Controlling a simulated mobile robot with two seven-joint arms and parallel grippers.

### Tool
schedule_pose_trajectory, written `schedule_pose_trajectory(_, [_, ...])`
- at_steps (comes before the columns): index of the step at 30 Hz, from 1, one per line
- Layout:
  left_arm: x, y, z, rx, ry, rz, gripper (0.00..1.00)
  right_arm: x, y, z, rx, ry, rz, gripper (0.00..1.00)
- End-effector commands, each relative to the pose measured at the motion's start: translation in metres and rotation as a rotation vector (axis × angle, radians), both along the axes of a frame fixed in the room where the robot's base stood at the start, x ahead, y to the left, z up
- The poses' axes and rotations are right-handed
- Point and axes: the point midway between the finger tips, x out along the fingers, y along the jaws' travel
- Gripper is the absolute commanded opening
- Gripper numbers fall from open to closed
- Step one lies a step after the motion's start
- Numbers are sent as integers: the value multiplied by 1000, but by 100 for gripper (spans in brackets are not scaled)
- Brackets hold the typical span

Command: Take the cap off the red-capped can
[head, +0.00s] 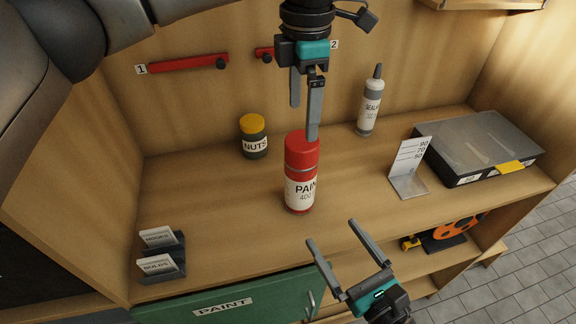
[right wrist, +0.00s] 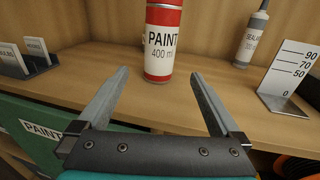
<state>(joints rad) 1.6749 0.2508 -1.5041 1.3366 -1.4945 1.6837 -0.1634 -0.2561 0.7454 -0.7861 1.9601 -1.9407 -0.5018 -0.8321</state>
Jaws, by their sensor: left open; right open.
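The red-capped paint can (head: 299,190) stands upright on the bench in the head view, with its red cap (head: 301,151) on top. In the right wrist view the can (right wrist: 161,42) stands beyond the fingers, its top cut off by the frame edge. My left gripper (head: 304,120) is open and points down above the can, one finger overlapping the cap in the picture; I cannot tell whether it touches. My right gripper (head: 331,236) is open and empty in front of the can, near the bench's front edge; its fingers (right wrist: 157,75) also show in the right wrist view.
A yellow-lidded nuts jar (head: 253,137) stands left behind the can, a sealant bottle (head: 370,106) right behind it. A height gauge (head: 408,168) and a clear-lidded case (head: 484,147) stand at right. Card holders (head: 162,256) sit front left. A green paint drawer (head: 235,300) is below.

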Motion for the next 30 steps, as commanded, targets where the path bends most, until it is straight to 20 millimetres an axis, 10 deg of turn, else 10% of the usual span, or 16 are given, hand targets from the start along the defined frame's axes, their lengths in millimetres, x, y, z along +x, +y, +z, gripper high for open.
schedule_pose_trajectory(30, [0, 0, 0, 0, 1, 0, 100, 129, 72, 1, 4, 0, -1, 100])
